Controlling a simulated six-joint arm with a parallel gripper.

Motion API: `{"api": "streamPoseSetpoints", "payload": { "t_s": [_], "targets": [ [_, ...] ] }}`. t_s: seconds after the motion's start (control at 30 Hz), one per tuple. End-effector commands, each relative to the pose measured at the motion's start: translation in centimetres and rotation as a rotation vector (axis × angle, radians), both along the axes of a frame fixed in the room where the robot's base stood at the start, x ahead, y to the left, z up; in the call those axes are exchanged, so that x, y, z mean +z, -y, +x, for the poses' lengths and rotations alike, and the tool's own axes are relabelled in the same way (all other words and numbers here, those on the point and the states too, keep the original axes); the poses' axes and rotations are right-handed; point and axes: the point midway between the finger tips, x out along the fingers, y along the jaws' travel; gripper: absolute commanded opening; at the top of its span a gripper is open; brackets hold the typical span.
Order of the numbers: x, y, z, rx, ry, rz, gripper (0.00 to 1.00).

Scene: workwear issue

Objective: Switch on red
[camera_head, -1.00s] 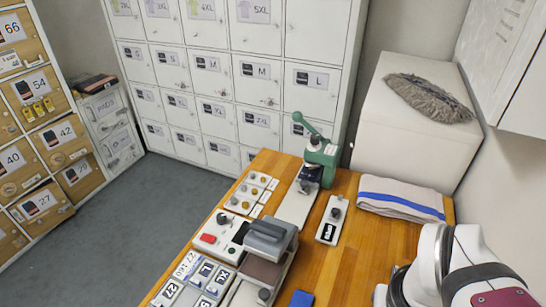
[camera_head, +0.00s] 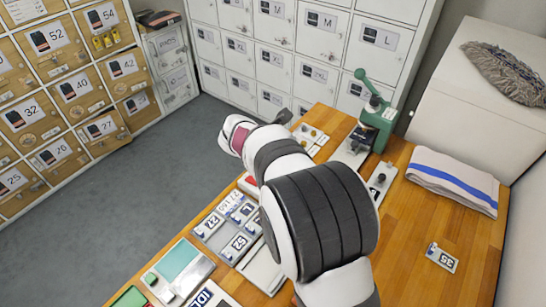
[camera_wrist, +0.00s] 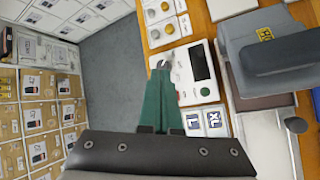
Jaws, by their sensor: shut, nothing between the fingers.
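The white control box with a dark display (camera_wrist: 201,60) and a green button (camera_wrist: 205,92) lies on the wooden bench in the wrist view. In the head view my arm covers most of it; only a bit of red (camera_head: 248,181) shows at the arm's edge. My gripper (camera_wrist: 163,66) shows in the wrist view as green fingers, shut and empty, with the tips over the left part of the box. The fingers hide part of the box there, and I cannot make out the red switch or whether the tips touch it.
A grey press (camera_wrist: 270,45) stands right of the box in the wrist view. Number and size tiles (camera_head: 235,215) lie in front of it. A green lever tool (camera_head: 378,115) stands behind, and a folded towel (camera_head: 455,178) lies at right. A tile marked 35 (camera_head: 442,258) lies on otherwise clear wood.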

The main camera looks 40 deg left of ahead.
Motion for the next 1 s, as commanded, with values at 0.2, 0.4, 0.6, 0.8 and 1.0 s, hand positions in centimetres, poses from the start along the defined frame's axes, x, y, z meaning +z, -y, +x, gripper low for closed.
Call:
{"api": "streamPoseSetpoints", "payload": {
  "t_s": [0.2,0.4,0.6,0.8,1.0],
  "targets": [
    [-1.9,-5.0,-2.3,0.225,0.067,-0.067,0.0],
    [-2.2,-5.8,-2.7,0.264,0.081,-0.079,0.0],
    [-2.2,-5.7,-2.7,0.261,0.08,-0.078,0.0],
    [-3.8,-5.5,-2.7,0.26,0.078,-0.081,0.0],
    [-6.8,-5.0,-2.6,0.258,0.079,-0.08,0.0]
  ]
}}
